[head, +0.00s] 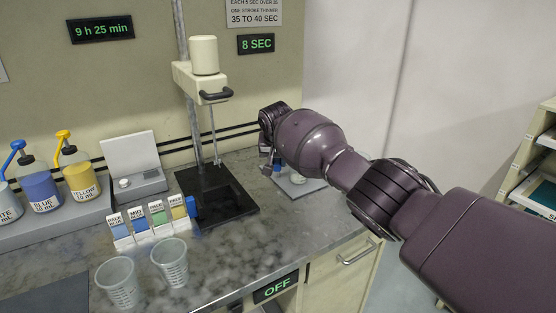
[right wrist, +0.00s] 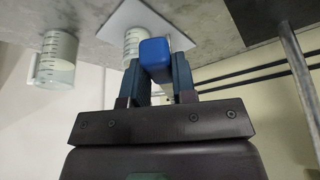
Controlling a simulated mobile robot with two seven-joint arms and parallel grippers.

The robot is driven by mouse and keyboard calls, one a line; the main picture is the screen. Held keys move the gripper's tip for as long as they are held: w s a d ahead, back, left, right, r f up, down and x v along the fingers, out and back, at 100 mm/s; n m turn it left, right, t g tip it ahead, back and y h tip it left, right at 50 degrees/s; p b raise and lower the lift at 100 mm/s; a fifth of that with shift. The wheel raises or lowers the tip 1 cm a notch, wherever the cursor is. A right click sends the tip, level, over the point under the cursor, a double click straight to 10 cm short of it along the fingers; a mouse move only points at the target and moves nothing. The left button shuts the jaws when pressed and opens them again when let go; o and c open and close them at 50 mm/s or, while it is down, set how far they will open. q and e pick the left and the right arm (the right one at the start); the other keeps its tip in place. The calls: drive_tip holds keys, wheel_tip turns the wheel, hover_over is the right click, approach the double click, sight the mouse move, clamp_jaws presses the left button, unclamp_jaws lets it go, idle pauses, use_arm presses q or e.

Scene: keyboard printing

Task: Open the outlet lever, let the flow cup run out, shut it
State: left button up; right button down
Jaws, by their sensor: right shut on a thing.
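My right gripper (head: 268,164) is low over the counter, to the right of the black tray. In the right wrist view its two fingers (right wrist: 153,85) are shut on a blue block-like piece (right wrist: 155,55). I cannot tell whether this piece is the outlet lever or is attached to anything. Behind it, a graduated cup (right wrist: 131,45) stands on a pale square plate (right wrist: 121,17); the plate also shows in the head view (head: 312,186), partly hidden by my arm. I cannot make out the flow cup for certain. My left gripper is not in view.
A mixer stand (head: 187,78) rises over the black tray (head: 232,207). Colour cards (head: 137,221), two clear cups (head: 118,281) (head: 171,262), paint bottles (head: 42,190) and a scale (head: 138,186) are to the left. Another graduated cup (right wrist: 57,58) shows in the wrist view. Signs read "8 SEC" and "OFF".

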drive_tip(key=shift+a, duration=0.1)
drive_tip(key=c, duration=0.9)
unclamp_jaws()
drive_tip(key=shift+a, duration=0.1)
drive_tip(key=shift+r, duration=0.15)
drive_tip(key=shift+s+r, duration=0.1)
drive_tip(key=shift+r, duration=0.2)
drive_tip(key=p+v, duration=0.2)
drive_tip(key=v, duration=0.8)
drive_tip(key=shift+s+f, duration=0.1)
